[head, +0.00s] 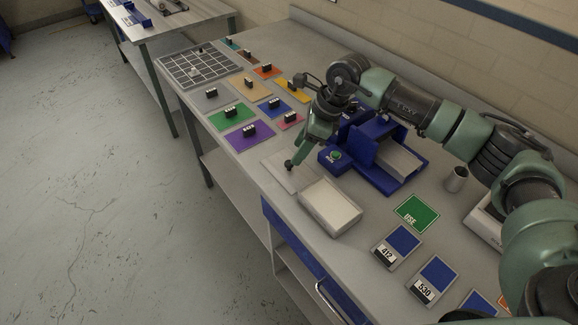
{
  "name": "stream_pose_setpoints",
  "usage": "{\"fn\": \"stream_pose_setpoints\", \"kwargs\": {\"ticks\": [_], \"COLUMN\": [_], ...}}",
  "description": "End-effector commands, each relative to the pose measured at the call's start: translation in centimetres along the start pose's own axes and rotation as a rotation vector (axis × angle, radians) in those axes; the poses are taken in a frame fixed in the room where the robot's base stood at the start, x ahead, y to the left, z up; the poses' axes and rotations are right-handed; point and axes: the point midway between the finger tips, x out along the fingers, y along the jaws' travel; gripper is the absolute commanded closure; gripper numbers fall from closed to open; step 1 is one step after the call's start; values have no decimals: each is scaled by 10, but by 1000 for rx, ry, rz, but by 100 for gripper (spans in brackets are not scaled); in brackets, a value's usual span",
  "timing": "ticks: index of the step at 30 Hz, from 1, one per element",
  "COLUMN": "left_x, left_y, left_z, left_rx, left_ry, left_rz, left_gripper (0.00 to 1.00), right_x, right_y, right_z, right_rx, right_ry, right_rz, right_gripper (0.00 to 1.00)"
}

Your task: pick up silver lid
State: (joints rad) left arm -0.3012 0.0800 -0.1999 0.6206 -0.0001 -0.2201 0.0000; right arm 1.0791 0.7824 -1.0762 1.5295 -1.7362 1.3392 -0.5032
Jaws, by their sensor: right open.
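A flat, pale silver-grey square (277,176), which looks like the silver lid, lies on the workbench beside an open, shallow whitish box (330,207). My right gripper (291,165) is open and points down over the far right part of this square, with nothing visible between its fingers. I cannot tell whether the fingertips touch the square. The gripper and wrist hide a little of the bench behind them. My left gripper is out of view.
A blue device (405,176) with a green button stands close right of my gripper. A metal cup (456,179), a green USE card (416,212) and numbered blue cards (403,241) lie nearer. Coloured mats with small black blocks and a wire grid (198,67) fill the far end.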

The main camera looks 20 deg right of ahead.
Motion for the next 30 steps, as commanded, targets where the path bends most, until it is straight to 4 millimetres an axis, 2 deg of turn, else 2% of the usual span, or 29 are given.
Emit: {"fn": "stream_pose_setpoints", "kwargs": {"ticks": [6, 10, 18, 19, 24, 30], "left_x": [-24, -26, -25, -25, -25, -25], "left_y": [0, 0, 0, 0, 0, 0], "left_z": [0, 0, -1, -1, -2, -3], "left_rx": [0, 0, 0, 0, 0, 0], "left_ry": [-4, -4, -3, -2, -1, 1], "left_rz": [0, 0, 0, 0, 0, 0], "left_gripper": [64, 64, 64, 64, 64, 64], "right_x": [28, 46, 52, 52, 52, 51], "right_y": [4, 3, 2, 2, 2, 2], "right_z": [5, 4, 3, 3, 3, 4], "right_rx": [1, 0, 0, 0, 0, 0], "right_ry": [0, -2, -3, -3, -4, -4], "right_rz": [6, 4, 2, 2, 2, 1], "right_gripper": [53, 53, 53, 56, 100, 100]}}
